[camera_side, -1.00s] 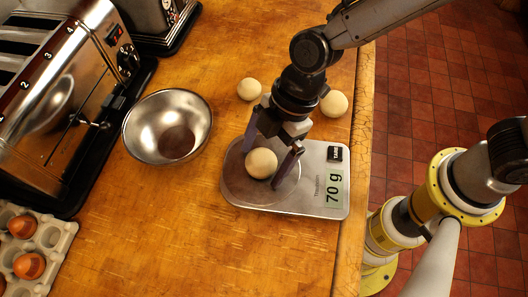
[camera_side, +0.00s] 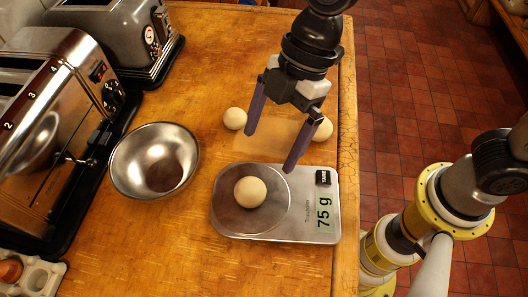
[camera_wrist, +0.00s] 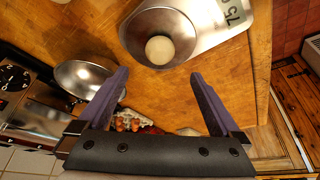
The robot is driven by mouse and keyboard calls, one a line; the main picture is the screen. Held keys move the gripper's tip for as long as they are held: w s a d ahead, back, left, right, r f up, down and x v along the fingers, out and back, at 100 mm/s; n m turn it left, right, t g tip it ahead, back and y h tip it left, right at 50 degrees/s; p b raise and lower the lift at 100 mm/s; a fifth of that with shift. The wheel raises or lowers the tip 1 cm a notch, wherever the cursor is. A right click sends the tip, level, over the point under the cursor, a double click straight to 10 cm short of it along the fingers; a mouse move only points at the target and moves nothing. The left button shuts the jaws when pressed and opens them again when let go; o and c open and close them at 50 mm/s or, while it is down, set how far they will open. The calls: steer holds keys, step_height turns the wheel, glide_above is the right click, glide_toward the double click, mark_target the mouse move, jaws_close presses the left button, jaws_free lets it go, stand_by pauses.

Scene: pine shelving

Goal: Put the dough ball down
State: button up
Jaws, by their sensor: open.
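A pale dough ball (camera_side: 250,192) rests on the round plate of the kitchen scale (camera_side: 276,232). The scale's display reads 75 g. My gripper (camera_side: 270,150) is open and empty, raised above and behind the ball, with its fingers apart and clear of it. In the wrist view the ball (camera_wrist: 160,49) sits on the scale plate (camera_wrist: 186,22), beyond the open fingers of my gripper (camera_wrist: 159,75). Two more dough balls lie on the wooden counter behind the scale, one at the left (camera_side: 234,118) and one at the right (camera_side: 322,129), the latter partly hidden by my gripper.
A metal bowl (camera_side: 155,160) stands left of the scale. Toasters (camera_side: 65,120) line the left side, with an egg carton (camera_side: 38,277) at the lower left. The counter's right edge (camera_side: 347,150) is close to the scale. The counter in front of the scale is clear.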

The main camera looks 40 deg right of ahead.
steer(key=shift+d+r, duration=0.15)
steer(key=shift+r, duration=0.15)
steer(key=s+d+r+m+t+h, duration=0.1)
steer(key=d+r+m+t, duration=0.15)
steer(key=d+m, duration=0.45)
steer(key=d+r+m+t, duration=0.1)
steer(key=d+r+m, duration=0.15)
steer(key=d, duration=0.85)
steer(key=s+d+f+m+t+h, duration=0.1)
steer(key=s+d+m+t+h, duration=0.1)
steer(key=s+d+m, duration=0.6)
steer(key=d+m+h, duration=0.1)
steer(key=d, duration=0.3)
steer(key=shift+h, duration=0.3)
steer(key=shift+t, duration=0.25)
stand_by(1.7)
